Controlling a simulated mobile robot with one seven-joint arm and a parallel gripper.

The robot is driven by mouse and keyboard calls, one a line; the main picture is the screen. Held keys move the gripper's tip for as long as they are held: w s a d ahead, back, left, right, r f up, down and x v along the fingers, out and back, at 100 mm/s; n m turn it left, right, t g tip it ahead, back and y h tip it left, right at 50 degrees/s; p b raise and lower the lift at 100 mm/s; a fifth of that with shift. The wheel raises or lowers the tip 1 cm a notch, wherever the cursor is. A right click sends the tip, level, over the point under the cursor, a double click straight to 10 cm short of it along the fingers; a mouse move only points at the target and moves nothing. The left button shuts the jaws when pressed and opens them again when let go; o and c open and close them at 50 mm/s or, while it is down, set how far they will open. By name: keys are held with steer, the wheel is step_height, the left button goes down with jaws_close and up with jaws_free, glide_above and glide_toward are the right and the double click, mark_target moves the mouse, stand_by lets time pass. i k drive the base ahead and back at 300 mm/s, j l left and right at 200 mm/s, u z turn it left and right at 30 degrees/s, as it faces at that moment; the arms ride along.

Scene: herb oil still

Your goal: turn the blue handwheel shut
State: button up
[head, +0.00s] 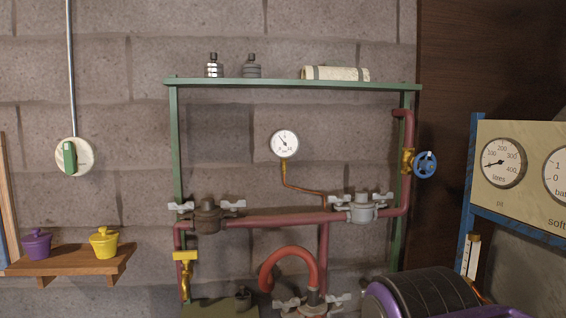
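The blue handwheel (426,164) is on the right side of the pipe rack, in the head view. It sits on a brass valve body (407,161) on the red upright pipe (405,133). It faces mostly sideways to the right, and its rim and spokes show. I cannot tell from this view how far it is turned. My gripper is not in view, and nothing touches the handwheel.
A green frame (300,84) carries the red pipes, with a pressure gauge (284,144) at its middle. A yellow-handled valve (185,257) is at lower left. A blue-framed gauge panel (525,190) stands close right of the handwheel. A purple-and-black rounded body fills the lower right.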

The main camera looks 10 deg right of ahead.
mark_target(430, 166)
steer(key=i+j+z, duration=0.45)
steer(key=i+j, duration=0.15)
steer(key=z, duration=1.35)
